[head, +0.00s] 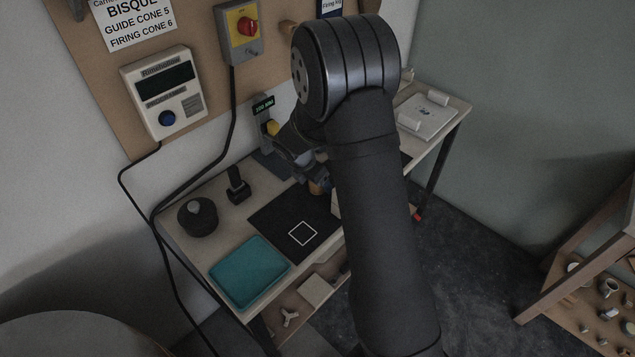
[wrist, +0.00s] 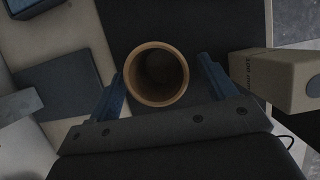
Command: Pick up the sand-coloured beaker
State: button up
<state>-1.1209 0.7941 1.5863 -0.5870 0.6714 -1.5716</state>
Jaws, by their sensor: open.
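The sand-coloured beaker (wrist: 157,76) stands on a dark surface in the wrist view, seen from above with its round mouth open and its inside empty. My gripper (wrist: 160,66) is open, with one blue finger to the left of the beaker and one to the right. In the head view my gripper (head: 318,184) is low over the bench, largely hidden by my arm. A small tan patch (head: 315,188) beside the fingers is probably the beaker, mostly hidden.
A pale box (wrist: 278,78) stands close to the right finger. In the head view, a black mat (head: 275,225) with a white square outline, a teal tray (head: 248,272), a dark round pot (head: 197,217) and a small black stand (head: 238,186) are on the bench.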

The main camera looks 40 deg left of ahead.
jog(key=shift+w+f, duration=0.2)
jog(key=shift+f, duration=0.3)
jog(key=c, duration=1.1)
jog(key=shift+r, duration=0.1)
